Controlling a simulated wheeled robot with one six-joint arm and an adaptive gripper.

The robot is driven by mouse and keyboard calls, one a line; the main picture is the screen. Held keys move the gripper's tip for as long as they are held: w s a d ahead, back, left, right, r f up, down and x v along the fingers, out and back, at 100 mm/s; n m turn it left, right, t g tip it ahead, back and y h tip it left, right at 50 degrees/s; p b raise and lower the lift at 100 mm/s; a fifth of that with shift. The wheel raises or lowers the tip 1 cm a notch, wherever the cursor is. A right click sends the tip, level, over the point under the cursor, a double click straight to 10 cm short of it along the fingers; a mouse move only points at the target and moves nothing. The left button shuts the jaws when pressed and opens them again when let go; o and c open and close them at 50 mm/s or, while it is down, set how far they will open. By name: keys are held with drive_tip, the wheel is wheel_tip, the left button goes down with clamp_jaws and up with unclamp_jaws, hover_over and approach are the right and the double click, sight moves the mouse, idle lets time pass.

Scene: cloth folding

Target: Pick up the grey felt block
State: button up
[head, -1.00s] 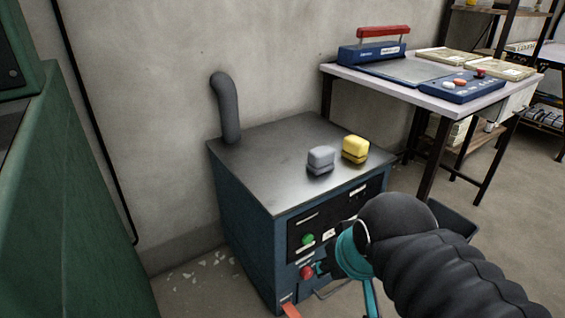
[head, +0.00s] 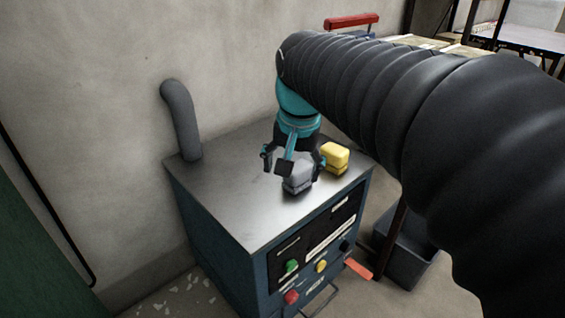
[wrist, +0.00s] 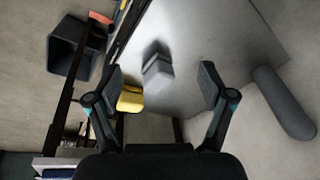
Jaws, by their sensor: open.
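The grey felt block (head: 297,178) sits on the metal top of the blue cabinet (head: 229,200), near its front edge. In the wrist view the grey block (wrist: 157,72) lies ahead of the fingertips and between their lines, closer to the left finger. My gripper (head: 293,158) is open and empty, just above and behind the grey block in the head view, with one finger covering part of it. A yellow block (head: 335,157) sits right of the grey one; it also shows in the wrist view (wrist: 130,99), beside the left finger.
A grey pipe (head: 182,120) rises at the cabinet's back left corner. The cabinet front carries coloured buttons (head: 291,266). A dark bin (head: 408,250) stands on the floor at right. The left part of the cabinet top is clear.

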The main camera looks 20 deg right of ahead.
sight(299, 165)
drive_tip(key=w+d+r+m+g+p, duration=0.1)
drive_tip(key=w+d+m+g, duration=0.1)
drive_tip(key=w+d+m, duration=0.35)
drive_tip(key=w+d+r+m+g, duration=0.1)
drive_tip(key=w+d+m, duration=0.1)
drive_tip(key=w, duration=0.6)
wheel_tip(299, 165, down, 14)
drive_tip(key=shift+r+b, duration=0.15)
drive_tip(key=shift+b, duration=0.55)
drive_tip(key=c, duration=1.3)
drive_tip(key=shift+c, duration=0.2)
drive_tip(key=shift+r, duration=0.15)
wheel_tip(299, 165, up, 4)
drive_tip(key=shift+w+r, duration=0.1)
drive_tip(key=shift+r, duration=0.1)
drive_tip(key=s+d+r+p, duration=0.1)
drive_tip(key=s+d+r, duration=0.1)
drive_tip(key=d+r, duration=0.4)
drive_tip(key=d, duration=0.5)
drive_tip(key=shift+d+r, duration=0.2)
drive_tip(key=shift+d, duration=0.1)
